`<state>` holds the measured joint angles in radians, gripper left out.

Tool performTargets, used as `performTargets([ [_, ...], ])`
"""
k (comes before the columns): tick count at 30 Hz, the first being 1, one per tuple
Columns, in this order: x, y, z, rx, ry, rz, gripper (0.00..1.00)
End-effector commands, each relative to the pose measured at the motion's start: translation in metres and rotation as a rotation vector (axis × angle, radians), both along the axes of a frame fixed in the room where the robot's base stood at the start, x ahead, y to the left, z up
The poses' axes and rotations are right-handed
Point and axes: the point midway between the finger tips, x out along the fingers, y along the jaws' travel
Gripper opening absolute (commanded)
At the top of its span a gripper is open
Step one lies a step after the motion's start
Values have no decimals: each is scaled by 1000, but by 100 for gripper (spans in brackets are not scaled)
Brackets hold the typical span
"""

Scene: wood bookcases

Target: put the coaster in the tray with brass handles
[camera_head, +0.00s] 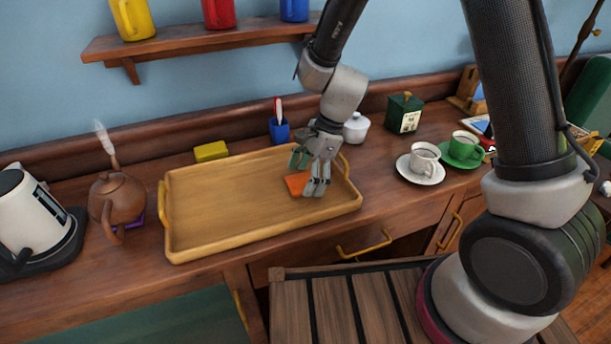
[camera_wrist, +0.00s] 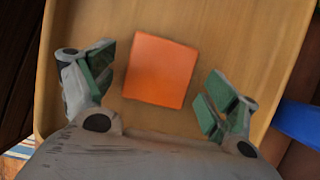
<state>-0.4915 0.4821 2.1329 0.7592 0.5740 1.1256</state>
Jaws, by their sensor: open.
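The orange square coaster (camera_head: 296,184) lies on the floor of the wooden tray with brass handles (camera_head: 215,210), in its right part. In the wrist view the coaster (camera_wrist: 160,71) sits between and just beyond my fingers, with tray floor (camera_wrist: 215,30) around it. My gripper (camera_head: 309,177) is open above the coaster, its fingers apart on either side and not touching it. The open fingers also show in the wrist view (camera_wrist: 158,90). In the head view my fingers hide part of the coaster.
A blue cup with a brush (camera_head: 279,130), a white lidded pot (camera_head: 356,128) and a yellow block (camera_head: 211,151) stand behind the tray. A brown teapot (camera_head: 117,197) and a kettle (camera_head: 30,215) stand left.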

Motion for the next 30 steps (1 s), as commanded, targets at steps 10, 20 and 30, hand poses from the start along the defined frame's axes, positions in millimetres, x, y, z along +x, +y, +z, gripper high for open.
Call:
performTargets([
  [10,4,-9,29,2,-5,-1,87],
  [20,11,-36,94,1,-1,-1,87],
  [30,12,-45,114,0,1,-1,87],
])
